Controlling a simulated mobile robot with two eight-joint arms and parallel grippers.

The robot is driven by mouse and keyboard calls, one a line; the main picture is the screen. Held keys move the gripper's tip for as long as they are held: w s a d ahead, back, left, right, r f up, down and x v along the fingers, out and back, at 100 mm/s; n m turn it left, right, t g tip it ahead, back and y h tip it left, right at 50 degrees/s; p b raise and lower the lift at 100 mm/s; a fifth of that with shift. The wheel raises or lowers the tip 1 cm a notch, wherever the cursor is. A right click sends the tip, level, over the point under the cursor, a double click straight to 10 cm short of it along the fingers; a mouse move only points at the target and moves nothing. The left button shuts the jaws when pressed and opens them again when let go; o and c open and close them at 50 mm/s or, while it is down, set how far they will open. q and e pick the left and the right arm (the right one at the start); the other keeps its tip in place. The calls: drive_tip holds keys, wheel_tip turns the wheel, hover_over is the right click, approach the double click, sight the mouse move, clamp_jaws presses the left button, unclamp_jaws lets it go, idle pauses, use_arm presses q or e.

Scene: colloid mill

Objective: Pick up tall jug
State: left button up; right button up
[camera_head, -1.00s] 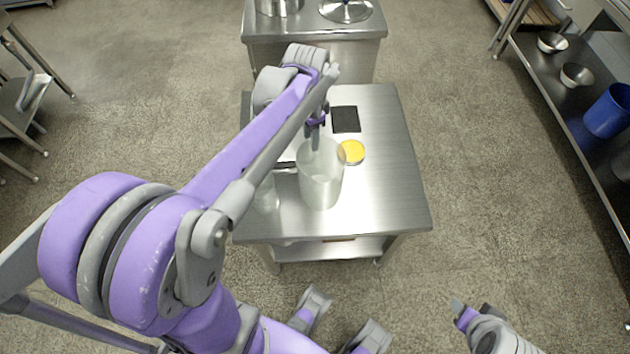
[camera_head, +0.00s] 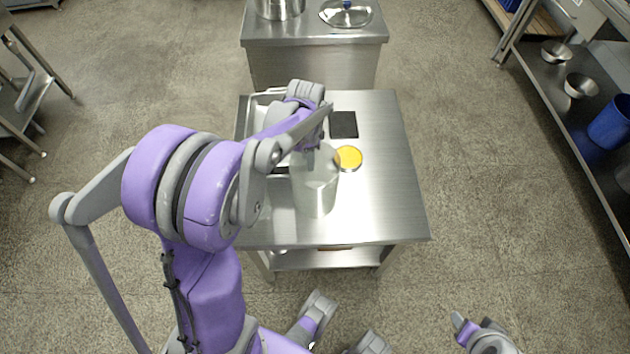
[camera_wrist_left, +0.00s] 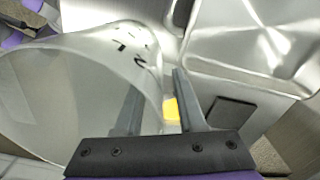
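The tall jug (camera_head: 316,192) is translucent white and stands upright on the steel table. In the left wrist view the jug (camera_wrist_left: 60,90) fills the left side, with dark marks on its wall. My left gripper (camera_head: 318,158) is at the jug's rim, pointing down. In the left wrist view its two fingers (camera_wrist_left: 160,108) are apart, with the jug's wall between them. One finger shows through or inside the jug, the other is outside. I cannot tell whether they touch the wall. My right gripper (camera_head: 470,328) is at the lower right, away from the table; its opening is unclear.
A yellow-topped round container (camera_head: 348,157) stands close right of the jug. A black flat pad (camera_head: 343,124) lies behind it. A steel tray (camera_head: 247,122) lies at the table's left, partly behind my arm. The table's right side (camera_head: 390,190) is clear.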

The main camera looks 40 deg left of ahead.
use_arm(q)
drive_tip(key=shift+f, duration=0.4)
clamp_jaws()
idle(1.1)
